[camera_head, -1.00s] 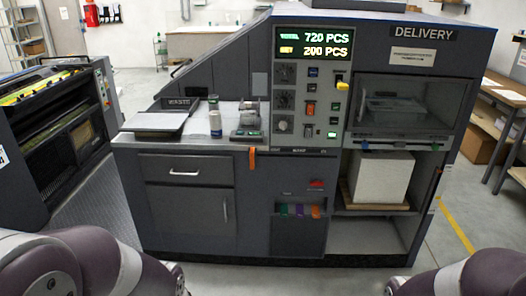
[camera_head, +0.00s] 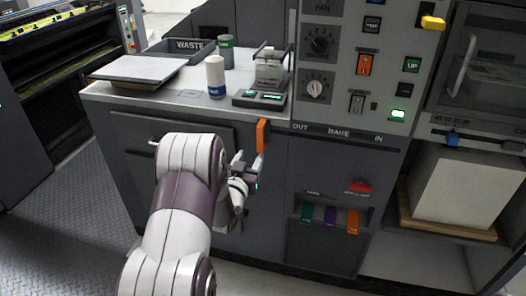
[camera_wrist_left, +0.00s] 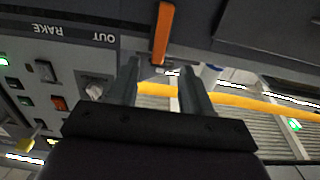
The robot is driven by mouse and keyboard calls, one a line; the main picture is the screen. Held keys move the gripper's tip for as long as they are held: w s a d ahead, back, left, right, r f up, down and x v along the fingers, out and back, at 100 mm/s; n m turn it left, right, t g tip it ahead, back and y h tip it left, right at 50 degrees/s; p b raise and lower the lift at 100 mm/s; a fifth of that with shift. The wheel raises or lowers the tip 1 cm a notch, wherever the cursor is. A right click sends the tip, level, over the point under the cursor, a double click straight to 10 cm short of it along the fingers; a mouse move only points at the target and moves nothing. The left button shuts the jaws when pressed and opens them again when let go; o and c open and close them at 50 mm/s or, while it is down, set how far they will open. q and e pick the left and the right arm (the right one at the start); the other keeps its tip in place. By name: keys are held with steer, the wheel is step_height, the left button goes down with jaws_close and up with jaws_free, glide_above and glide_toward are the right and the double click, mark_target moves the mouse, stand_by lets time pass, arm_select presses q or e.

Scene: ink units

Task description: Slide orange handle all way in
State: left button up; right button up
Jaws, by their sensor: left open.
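The orange handle (camera_head: 262,135) hangs upright on the front of the dark console, at the OUT end of the OUT–RAKE–IN label strip (camera_head: 338,133). My left gripper (camera_head: 250,168) is just below it, with the arm coming up from the bottom left. In the left wrist view, which is upside down, the orange handle (camera_wrist_left: 161,34) lies ahead of the two fingertips, roughly in line with the gap between them. The left gripper (camera_wrist_left: 157,70) is open and empty. I cannot tell whether a fingertip touches the handle. My right gripper is not in view.
A counter with a white bottle (camera_head: 215,77), a small scale (camera_head: 259,99) and a flat tray (camera_head: 137,69) lies above the handle. The control panel (camera_head: 360,60) is to the right. Coloured tags (camera_head: 330,217) sit lower right. The console front right of the handle is clear.

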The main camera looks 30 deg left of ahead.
mark_target(260, 137)
arm_select(q)
steer(key=x, duration=1.2)
steer(key=shift+r, duration=0.25)
jaws_close()
